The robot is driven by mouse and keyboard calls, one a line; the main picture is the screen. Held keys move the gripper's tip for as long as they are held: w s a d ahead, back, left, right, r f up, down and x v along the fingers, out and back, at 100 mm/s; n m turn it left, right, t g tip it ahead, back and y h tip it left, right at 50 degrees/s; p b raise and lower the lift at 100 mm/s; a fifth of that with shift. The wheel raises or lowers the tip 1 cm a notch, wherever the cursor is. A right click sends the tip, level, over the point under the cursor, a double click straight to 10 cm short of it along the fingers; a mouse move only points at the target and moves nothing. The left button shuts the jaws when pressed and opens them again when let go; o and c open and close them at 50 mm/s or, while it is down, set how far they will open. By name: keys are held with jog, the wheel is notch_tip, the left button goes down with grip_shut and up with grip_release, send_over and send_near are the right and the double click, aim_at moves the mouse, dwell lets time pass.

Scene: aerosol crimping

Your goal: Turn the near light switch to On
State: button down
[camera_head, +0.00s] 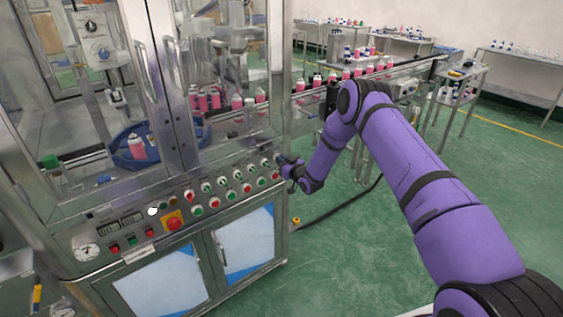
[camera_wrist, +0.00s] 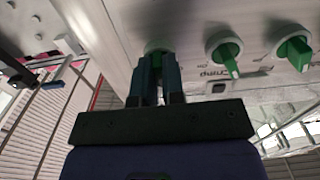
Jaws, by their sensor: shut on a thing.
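The control panel (camera_head: 215,196) of the crimping machine carries rows of green and red knobs and buttons. My purple arm reaches in from the right, and my gripper (camera_head: 284,166) is at the panel's right end. In the wrist view my gripper (camera_wrist: 157,62) is shut on a green rotary switch (camera_wrist: 155,45), the leftmost of three there. Its handle is mostly hidden between the fingers, so I cannot tell its setting. A second green switch (camera_wrist: 226,58) and a third (camera_wrist: 295,51) stand to the right, apart from the fingers. A label below the second is upside down.
A red emergency button (camera_head: 174,223) and a gauge (camera_head: 87,252) sit on the panel's left part. A conveyor (camera_head: 390,72) with pink cans runs behind my arm. A black cable (camera_head: 340,207) lies on the green floor; the floor at right is clear.

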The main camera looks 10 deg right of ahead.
jog(key=m, duration=0.6)
jog(key=shift+d, duration=0.1)
jog(key=shift+m, duration=0.3)
dwell(0.3)
jog(key=c, duration=1.2)
grip_release()
jog(key=v, duration=1)
jog(key=shift+s+d, duration=0.15)
jog(key=shift+s, duration=0.2)
